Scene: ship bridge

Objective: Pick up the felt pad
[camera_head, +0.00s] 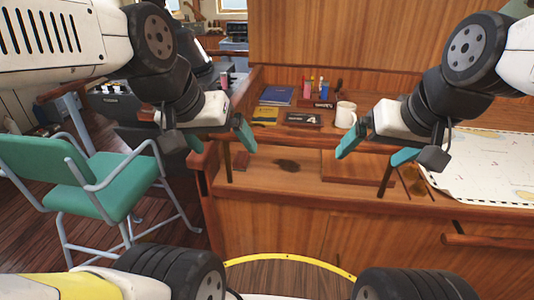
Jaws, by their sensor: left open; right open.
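My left gripper (219,138), with teal fingertips, is open and empty, to the left of the patch and above the counter's left end. My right gripper (377,149) is also open and empty, to the right of the patch, above the counter. Neither gripper touches the patch.
A shelf behind holds a blue book (277,95), a yellow book (265,114), a dark plaque (303,119), a pen holder (318,104) and a white mug (346,114). A chart (485,172) lies at right. A green chair (95,180) stands at left.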

